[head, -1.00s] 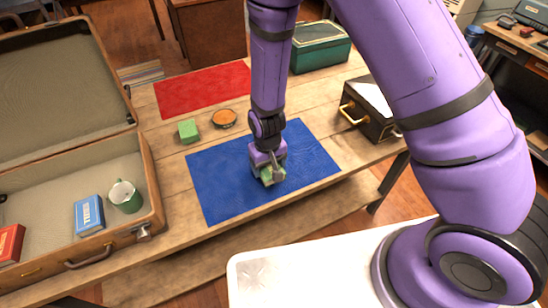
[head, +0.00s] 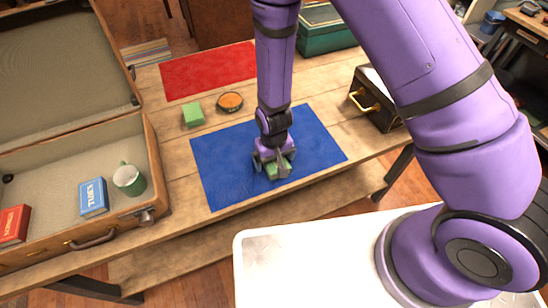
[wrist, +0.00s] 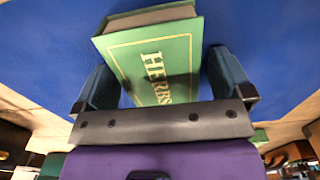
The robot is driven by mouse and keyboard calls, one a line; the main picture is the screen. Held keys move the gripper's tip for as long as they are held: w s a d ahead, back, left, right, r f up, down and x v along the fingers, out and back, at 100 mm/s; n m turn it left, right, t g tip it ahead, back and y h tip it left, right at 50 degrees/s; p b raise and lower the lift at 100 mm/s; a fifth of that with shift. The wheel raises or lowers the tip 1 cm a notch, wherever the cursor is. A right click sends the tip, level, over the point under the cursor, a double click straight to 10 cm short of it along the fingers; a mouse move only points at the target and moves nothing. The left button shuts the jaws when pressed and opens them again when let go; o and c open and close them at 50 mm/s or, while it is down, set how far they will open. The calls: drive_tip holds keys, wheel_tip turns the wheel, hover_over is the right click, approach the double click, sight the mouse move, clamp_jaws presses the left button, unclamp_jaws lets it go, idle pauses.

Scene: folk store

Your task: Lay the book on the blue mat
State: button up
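The green book titled HERBS (wrist: 158,62) lies on the blue mat (head: 225,165), cover up in the wrist view. In the head view the book (head: 285,168) is mostly hidden under my gripper (head: 274,168). My gripper's two fingers in the wrist view (wrist: 165,85) stand apart on either side of the book, with narrow strips of blue mat showing between fingers and book. My gripper is open and low over the mat, around the near part of the book.
A green block (head: 193,114) and round tin (head: 229,102) lie behind the mat. A red mat (head: 208,70) is farther back; a dark case (head: 372,100) stands right.

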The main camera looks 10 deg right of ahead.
drive_tip(key=d+r+t, duration=0.1)
drive_tip(key=d+r, duration=0.3)
drive_tip(key=r, duration=0.8)
drive_tip(key=d+r+m+y, duration=0.1)
drive_tip(key=d+r, duration=0.3)
drive_tip(key=r, duration=0.8)
drive_tip(key=d+r+t, duration=0.1)
drive_tip(key=d+r, duration=0.3)
drive_tip(key=r, duration=0.8)
drive_tip(key=s+d+r+m+t, duration=0.1)
drive_tip(key=s+d+r, duration=0.5)
drive_tip(key=s, duration=0.2)
drive_tip(key=s+d+r+m+t+h, duration=0.1)
drive_tip(key=s+d+r+t, duration=0.1)
drive_tip(key=s+d+r, duration=0.4)
drive_tip(key=shift+s+r, duration=0.5)
drive_tip(key=shift+s, duration=0.7)
